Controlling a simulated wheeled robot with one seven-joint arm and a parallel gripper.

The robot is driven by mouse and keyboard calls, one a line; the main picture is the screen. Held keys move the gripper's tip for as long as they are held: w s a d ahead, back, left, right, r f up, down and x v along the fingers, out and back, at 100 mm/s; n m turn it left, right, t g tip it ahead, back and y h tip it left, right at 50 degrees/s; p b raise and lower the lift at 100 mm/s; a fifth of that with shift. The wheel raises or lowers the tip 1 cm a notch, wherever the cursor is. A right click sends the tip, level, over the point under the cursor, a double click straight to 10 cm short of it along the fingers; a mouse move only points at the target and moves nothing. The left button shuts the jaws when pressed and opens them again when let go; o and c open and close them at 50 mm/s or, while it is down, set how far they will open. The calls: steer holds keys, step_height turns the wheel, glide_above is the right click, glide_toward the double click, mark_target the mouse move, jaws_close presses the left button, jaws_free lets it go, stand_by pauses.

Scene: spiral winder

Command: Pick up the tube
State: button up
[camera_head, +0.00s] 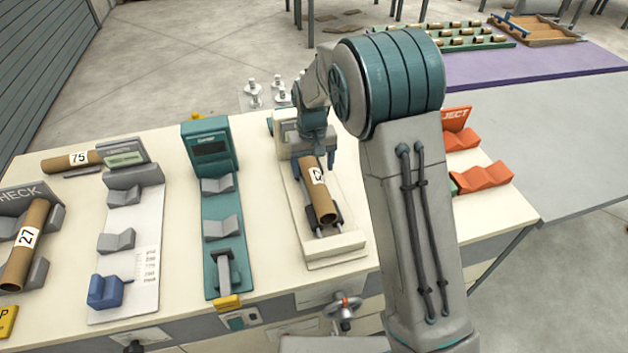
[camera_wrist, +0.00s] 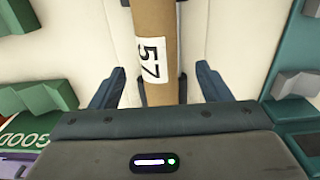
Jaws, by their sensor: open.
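A brown cardboard tube (camera_head: 320,203) with a white label lies lengthwise on a pale fixture (camera_head: 344,243) with rails, near the middle of the table. In the wrist view the same tube (camera_wrist: 160,20) shows its label, reading 57. My gripper (camera_head: 318,158) is over the far part of this tube, fingers pointing down. In the wrist view my gripper (camera_wrist: 158,82) is open, with one finger on each side of the tube and a gap on both sides. I cannot tell how far the fingertips reach down beside it.
A tube marked 27 (camera_head: 20,262) rests in the grey CHECK cradle at left; a tube marked 75 (camera_head: 70,161) lies behind it. A teal stand (camera_head: 208,145) with cradles is left of the fixture. Orange REJECT cradles (camera_head: 480,178) are at right, partly behind my arm.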

mark_target(314, 176)
steer(key=f, duration=0.2)
steer(key=f+p, duration=0.1)
steer(key=f, duration=0.2)
steer(key=shift+s+d, duration=0.2)
steer(key=shift+r, duration=0.1)
steer(key=c, duration=1.2)
steer(key=shift+r, duration=0.15)
